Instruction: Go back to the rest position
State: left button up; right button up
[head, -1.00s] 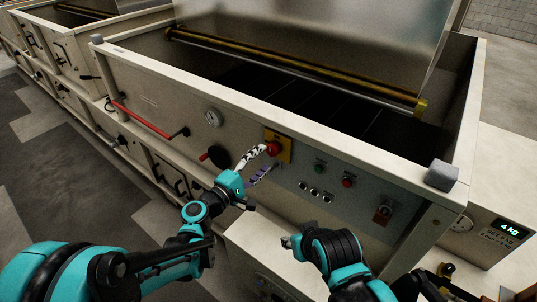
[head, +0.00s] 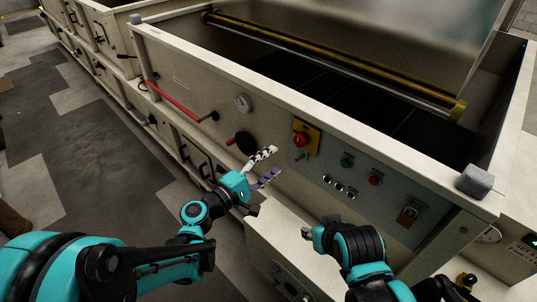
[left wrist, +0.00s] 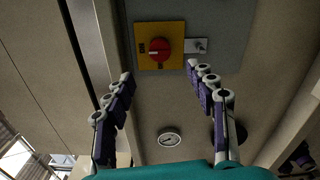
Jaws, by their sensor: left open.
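My left gripper (head: 270,166) is in front of the hopper's front panel, below the red rotary switch (head: 300,140) on its yellow plate. In the left wrist view, its two fingers (left wrist: 165,85) are spread wide with nothing between them. The red switch (left wrist: 160,46) shows beyond the fingertips, apart from them. My right arm (head: 355,250) comes in at the lower right of the head view; its gripper's fingers do not show.
A pale ledge (head: 285,240) lies below the panel. Open floor (head: 90,130) is at left.

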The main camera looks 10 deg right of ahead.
pick_arm(q)
jog(key=s+a+f+m+g+y, duration=0.1)
jog(key=s+a+f+m+y, duration=0.1)
jog(key=s+a, duration=0.4)
jog(key=s+a+f+m+g+y, duration=0.1)
jog(key=s+a+m+y, duration=0.3)
jog(key=a, duration=0.7)
jog(key=s+a+f+m+g+y, duration=0.2)
jog(key=s+a+f+m+y, duration=0.1)
jog(key=s+a+y, duration=0.5)
jog(key=shift+a+f+m, duration=0.3)
jog(key=shift+a+f, duration=0.15)
jog(key=shift+f, duration=0.15)
